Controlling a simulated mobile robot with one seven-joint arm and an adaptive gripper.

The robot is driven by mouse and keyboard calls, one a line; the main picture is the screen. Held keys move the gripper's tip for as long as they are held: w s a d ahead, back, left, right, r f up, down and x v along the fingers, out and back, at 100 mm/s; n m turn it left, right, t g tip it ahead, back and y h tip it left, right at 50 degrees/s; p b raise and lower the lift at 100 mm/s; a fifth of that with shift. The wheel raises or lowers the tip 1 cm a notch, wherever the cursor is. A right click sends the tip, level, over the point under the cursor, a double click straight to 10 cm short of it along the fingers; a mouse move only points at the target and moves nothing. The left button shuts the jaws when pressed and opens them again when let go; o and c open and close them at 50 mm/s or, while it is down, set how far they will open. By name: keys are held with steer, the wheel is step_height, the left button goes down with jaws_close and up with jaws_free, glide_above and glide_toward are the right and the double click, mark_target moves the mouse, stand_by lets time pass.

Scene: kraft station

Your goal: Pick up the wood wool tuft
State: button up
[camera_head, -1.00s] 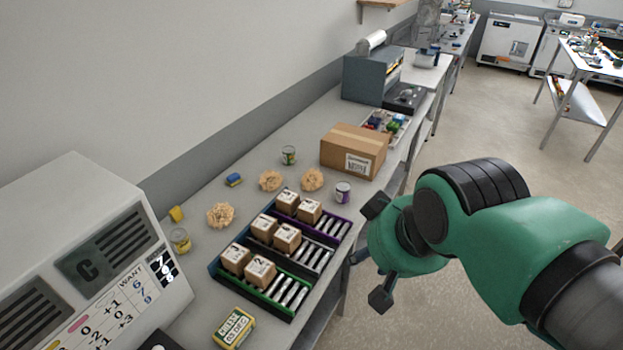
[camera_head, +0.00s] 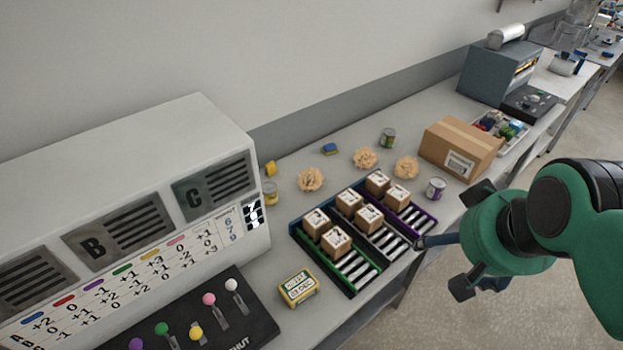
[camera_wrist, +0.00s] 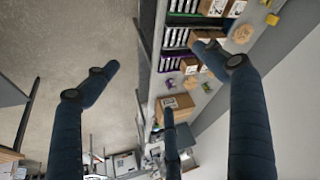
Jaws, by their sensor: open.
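Three pale, shaggy wood wool tufts lie on the grey bench in the head view: a left tuft (camera_head: 310,179), a middle tuft (camera_head: 364,158) and a right tuft (camera_head: 406,167). One tan tuft (camera_wrist: 243,34) also shows in the wrist view, beside a finger. My gripper (camera_head: 458,240) is at the bench's front edge, to the right of the tufts and apart from them. In the wrist view my gripper (camera_wrist: 170,75) has its three dark fingers spread wide with nothing between them.
A rack (camera_head: 352,292) of small numbered boxes stands between the tufts and the front edge. A purple-labelled can (camera_head: 435,188) and a cardboard box (camera_head: 461,148) stand right of the tufts. A lever machine (camera_head: 130,230) fills the left.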

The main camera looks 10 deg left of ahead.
steer(key=w+a+r+n+g+p, duration=0.1)
steer(key=w+a+r+p, duration=0.15)
steer(key=w, duration=0.45)
steer(key=w+a+r+n+p, duration=0.2)
steer(key=w+r+p, duration=0.15)
steer(key=w, duration=0.45)
steer(key=n+g+p, duration=0.4)
steer(key=n+p, duration=0.4)
steer(key=p, duration=0.9)
glide_above(310, 174)
step_height(310, 174, down, 21)
steer(key=shift+w, duration=0.1)
steer(key=shift+f, duration=0.1)
steer(key=shift+f+p, duration=0.55)
steer(key=shift+f, duration=3.7)
steer(key=shift+f, duration=0.1)
